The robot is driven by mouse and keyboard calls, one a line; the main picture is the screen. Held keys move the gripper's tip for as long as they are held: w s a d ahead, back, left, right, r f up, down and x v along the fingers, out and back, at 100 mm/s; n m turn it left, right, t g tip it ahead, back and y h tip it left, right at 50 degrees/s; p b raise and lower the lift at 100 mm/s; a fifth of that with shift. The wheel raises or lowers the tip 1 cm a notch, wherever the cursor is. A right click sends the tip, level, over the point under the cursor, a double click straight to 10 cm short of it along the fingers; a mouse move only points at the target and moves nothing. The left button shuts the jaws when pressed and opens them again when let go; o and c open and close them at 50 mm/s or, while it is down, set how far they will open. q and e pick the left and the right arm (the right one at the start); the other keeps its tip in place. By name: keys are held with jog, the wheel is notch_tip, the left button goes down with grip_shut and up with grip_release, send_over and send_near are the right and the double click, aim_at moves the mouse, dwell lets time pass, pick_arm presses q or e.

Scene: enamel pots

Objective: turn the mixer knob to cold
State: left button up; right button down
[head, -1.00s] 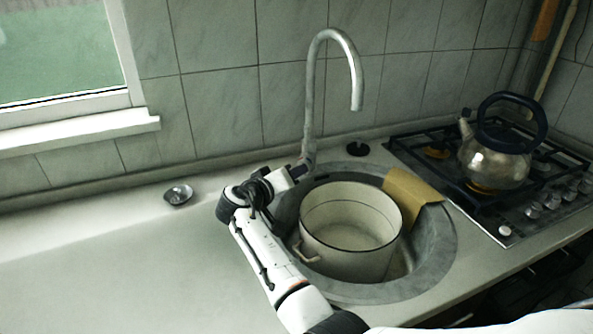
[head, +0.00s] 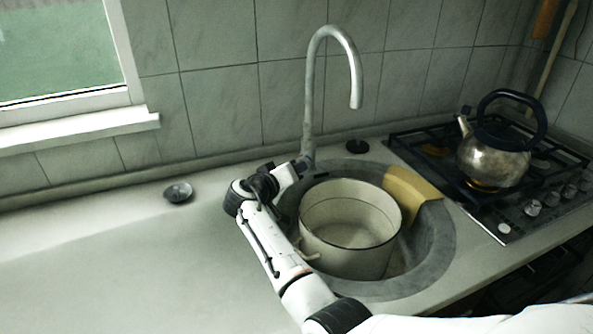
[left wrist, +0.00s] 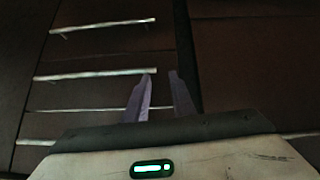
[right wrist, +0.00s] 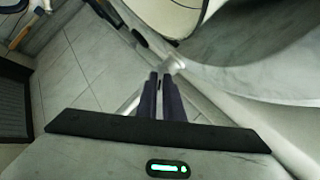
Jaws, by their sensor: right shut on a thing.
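The mixer tap (head: 309,105) is a tall metal spout with a curved top, standing behind the sink. My right gripper (head: 303,165) is at the tap's base, on its left side. In the right wrist view the right gripper (right wrist: 159,76) has its fingers close together, shut on the mixer knob at the tap body. The fingers largely hide the knob, so its exact angle cannot be told. A pale metal part (right wrist: 176,64) shows just past the fingertips. My left gripper (left wrist: 161,75) is open and empty, with dark drawer fronts beyond it.
A cream enamel pot (head: 345,240) stands in the round sink (head: 435,255), close beside my right forearm. A yellow sponge cloth (head: 415,188) lies on the sink rim. A kettle (head: 490,160) sits on the hob at right. The counter (head: 110,270) at left is mostly clear.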

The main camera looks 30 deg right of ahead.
jog(key=m+t+y+b, duration=0.1)
jog(key=m, duration=0.2)
jog(key=s+m+t+y+b, duration=0.1)
jog(key=m+t+y+b, duration=0.1)
jog(key=m, duration=0.2)
jog(key=d+m+t+y+b, duration=0.1)
jog(key=m+t+b, duration=0.1)
jog(key=m, duration=0.1)
jog(key=shift+s+m+y, duration=0.15)
jog(key=shift+m+y, duration=0.15)
jog(key=shift+y, duration=0.1)
dwell(0.4)
jog(key=shift+f, duration=0.1)
dwell(0.4)
jog(key=c, duration=1.9)
grip_release()
